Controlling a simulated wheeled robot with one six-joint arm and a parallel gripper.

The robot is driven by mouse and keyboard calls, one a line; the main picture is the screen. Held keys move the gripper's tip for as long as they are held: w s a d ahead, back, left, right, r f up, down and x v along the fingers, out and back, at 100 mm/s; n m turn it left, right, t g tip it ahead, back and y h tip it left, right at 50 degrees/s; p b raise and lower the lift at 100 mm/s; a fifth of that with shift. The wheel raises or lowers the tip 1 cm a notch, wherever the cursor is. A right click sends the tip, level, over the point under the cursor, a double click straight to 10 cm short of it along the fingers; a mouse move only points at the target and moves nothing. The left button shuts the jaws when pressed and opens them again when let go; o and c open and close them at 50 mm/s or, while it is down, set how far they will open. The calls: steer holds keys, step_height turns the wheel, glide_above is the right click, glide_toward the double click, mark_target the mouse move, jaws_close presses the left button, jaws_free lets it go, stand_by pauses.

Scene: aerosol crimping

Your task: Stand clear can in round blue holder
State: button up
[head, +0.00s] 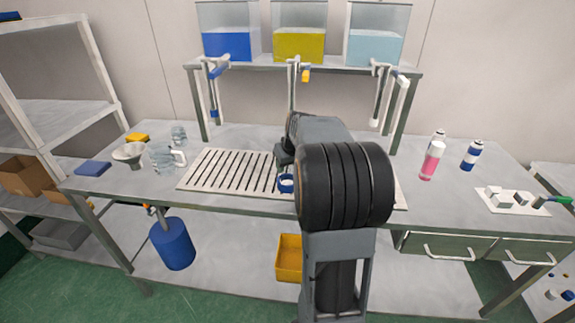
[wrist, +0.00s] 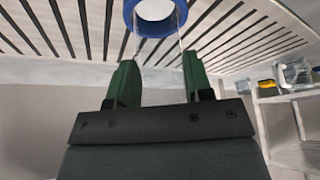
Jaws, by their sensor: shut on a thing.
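My gripper (wrist: 157,68) has its two green fingers apart, shut on the clear can (wrist: 160,58). The can is see-through and shows only as faint pale edges between the fingers in the wrist view. The round blue holder (wrist: 130,14) is a ring with a pale middle, just beyond the fingertips and in line with the can. In the head view the blue holder (head: 287,187) sits on the slotted grate, right below my gripper (head: 284,160), which my arm partly covers. I cannot tell whether the can's base is inside the ring.
The slotted grate (head: 215,170) lies mid-table. A funnel (head: 130,153) and clear jug (head: 163,157) stand left. A pink can (head: 431,160) and blue-white can (head: 471,155) stand right. Three liquid tanks (head: 299,45) are on the back shelf, with hoses hanging down.

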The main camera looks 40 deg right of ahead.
steer(key=o, duration=1)
steer(key=v, duration=1.2)
steer(key=s+a+f, duration=0.4)
steer(key=a, duration=0.3)
steer(key=s+a+f+n+g, duration=0.1)
steer(key=s+a+f, duration=0.3)
steer(key=a, duration=0.4)
steer(key=s+a+f+n, duration=0.1)
steer(key=s+a+f, duration=0.3)
steer(key=a, duration=0.4)
steer(key=shift+s+f+g+y, duration=0.3)
steer(key=shift+s+f+y, duration=0.1)
steer(key=shift+f, duration=0.05)
steer(key=shift+r, duration=0.1)
